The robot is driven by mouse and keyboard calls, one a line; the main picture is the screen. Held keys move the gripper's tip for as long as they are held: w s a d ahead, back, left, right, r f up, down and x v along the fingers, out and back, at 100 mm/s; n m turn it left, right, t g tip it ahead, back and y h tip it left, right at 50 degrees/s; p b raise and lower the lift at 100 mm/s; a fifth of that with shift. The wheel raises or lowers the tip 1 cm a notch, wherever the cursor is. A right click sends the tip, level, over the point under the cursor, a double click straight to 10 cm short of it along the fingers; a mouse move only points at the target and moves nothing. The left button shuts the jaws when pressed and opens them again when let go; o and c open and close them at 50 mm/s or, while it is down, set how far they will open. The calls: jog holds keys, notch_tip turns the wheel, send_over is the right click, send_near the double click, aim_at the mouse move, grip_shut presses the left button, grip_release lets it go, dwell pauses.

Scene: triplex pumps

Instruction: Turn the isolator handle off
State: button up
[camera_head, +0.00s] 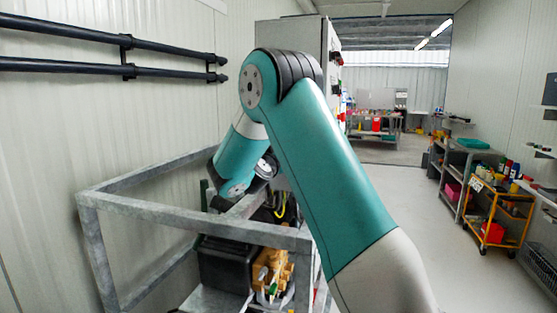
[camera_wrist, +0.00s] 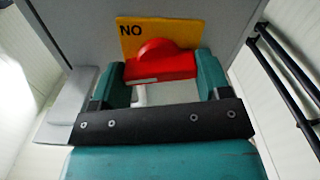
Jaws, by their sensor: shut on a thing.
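The red isolator handle (camera_wrist: 160,67) shows in the wrist view in front of a yellow plate (camera_wrist: 131,32) that bears the letters "NO" at its left. The handle's bar lies roughly level across the picture, with a rounded red hub above it. My gripper (camera_wrist: 162,78) has one teal finger at each end of the bar and is shut on the handle. The plate is on a grey panel (camera_wrist: 200,20).
In the head view a grey cabinet (camera_head: 299,38) stands behind my arm. A galvanised frame (camera_head: 165,211) with a black box (camera_head: 226,264) stands front left. Dark pipes (camera_head: 100,68) run along the left wall. An orange trolley (camera_head: 497,215) stands right; the middle floor is clear.

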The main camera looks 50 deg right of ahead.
jog(key=n, duration=0.4)
jog(key=shift+w+n, duration=0.1)
jog(key=shift+n, duration=0.2)
jog(key=shift+a+f+n+p, duration=0.1)
jog(key=shift+n+p, duration=2.1)
jog(key=shift+n, duration=3.2)
jog(key=o, duration=0.9)
jog(key=shift+a+f, duration=0.1)
